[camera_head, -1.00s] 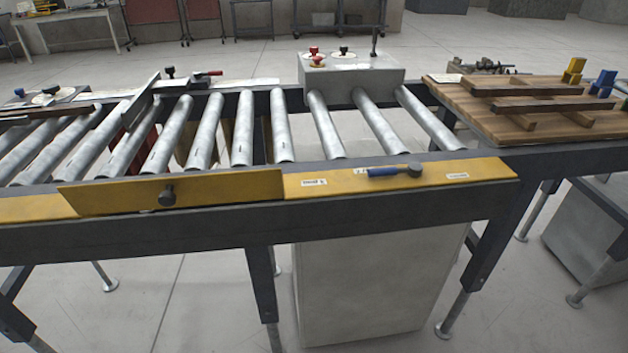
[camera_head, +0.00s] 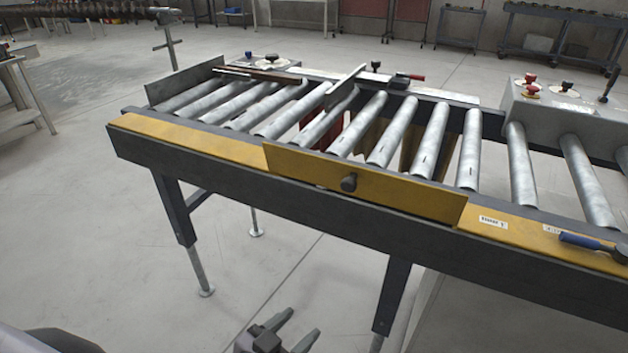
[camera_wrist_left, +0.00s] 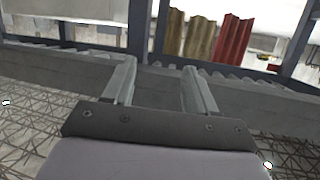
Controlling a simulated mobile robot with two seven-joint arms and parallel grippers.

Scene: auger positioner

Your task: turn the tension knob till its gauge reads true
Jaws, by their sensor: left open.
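Several black knobs show in the head view, and I cannot tell which is the tension knob. Another knob (camera_head: 271,59) stands over a pale round dial at the conveyor's far left end. A third black knob (camera_head: 566,86) is on the grey control box (camera_head: 540,110) at right. No gauge reading is legible. My left gripper (camera_head: 294,328) is low in front of the conveyor, open and empty; its spread fingers also show in the left wrist view (camera_wrist_left: 158,85). My right gripper is out of view.
The roller conveyor (camera_head: 230,170) with its dark front rail crosses the view. A blue-handled tool (camera_head: 590,243) lies on the yellow strip at right. Open floor (camera_head: 90,240) lies at left.

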